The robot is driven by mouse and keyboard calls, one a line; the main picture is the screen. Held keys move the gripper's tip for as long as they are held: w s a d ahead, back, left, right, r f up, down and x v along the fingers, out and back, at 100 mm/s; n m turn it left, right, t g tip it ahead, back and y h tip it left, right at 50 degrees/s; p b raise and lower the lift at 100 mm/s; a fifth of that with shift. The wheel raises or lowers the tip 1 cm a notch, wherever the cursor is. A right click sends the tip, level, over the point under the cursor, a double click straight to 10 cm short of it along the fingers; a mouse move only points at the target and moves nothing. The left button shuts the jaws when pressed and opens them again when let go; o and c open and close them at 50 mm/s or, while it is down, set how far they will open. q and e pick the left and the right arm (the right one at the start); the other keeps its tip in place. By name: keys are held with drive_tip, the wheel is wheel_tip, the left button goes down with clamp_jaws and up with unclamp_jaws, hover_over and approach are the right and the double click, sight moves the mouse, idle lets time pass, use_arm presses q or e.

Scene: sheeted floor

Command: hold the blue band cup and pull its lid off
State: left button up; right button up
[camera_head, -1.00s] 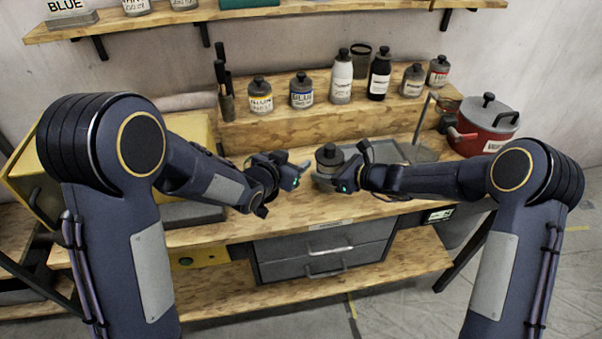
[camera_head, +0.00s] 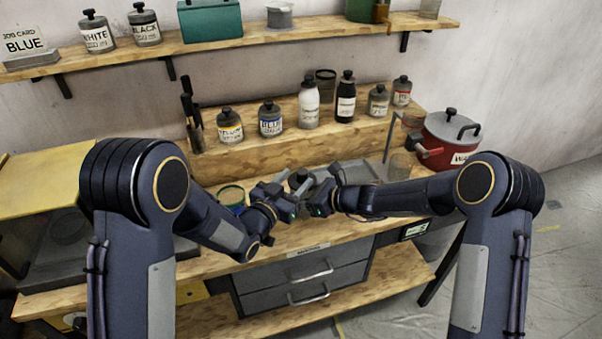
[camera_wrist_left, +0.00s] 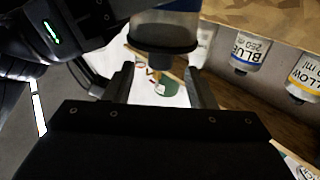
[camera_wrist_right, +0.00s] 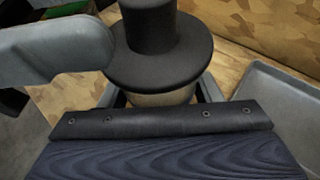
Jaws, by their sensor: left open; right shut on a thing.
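A lidded cup (camera_head: 299,178) stands between my two grippers above the bench front. In the right wrist view its dark lid (camera_wrist_right: 160,62) with a tall knob is on, and the pale body (camera_wrist_right: 160,98) shows below it. My right gripper (camera_head: 322,192) is shut on the body. My left gripper (camera_head: 290,192) is open, close to the cup from the left. The left wrist view shows the cup upside down, with a bluish body (camera_wrist_left: 170,22) and a dark rim (camera_wrist_left: 165,46) near its open fingers (camera_wrist_left: 163,88). Whether they touch the lid is unclear.
A grey tray (camera_head: 362,170) lies behind my right gripper. A blue container with a green rim (camera_head: 231,193) stands left of the left gripper. Several labelled jars, including a BLUE jar (camera_head: 270,120), stand on the wooden riser. A red pot (camera_head: 440,150) is at right.

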sight(302, 171)
use_arm(q)
drive_tip(key=shift+x, duration=2.15)
clamp_jaws()
drive_tip(key=shift+r, duration=0.15)
drive_tip(key=shift+r, duration=1)
drive_tip(key=shift+r, duration=2)
use_arm(e)
drive_tip(key=o, duration=1.4)
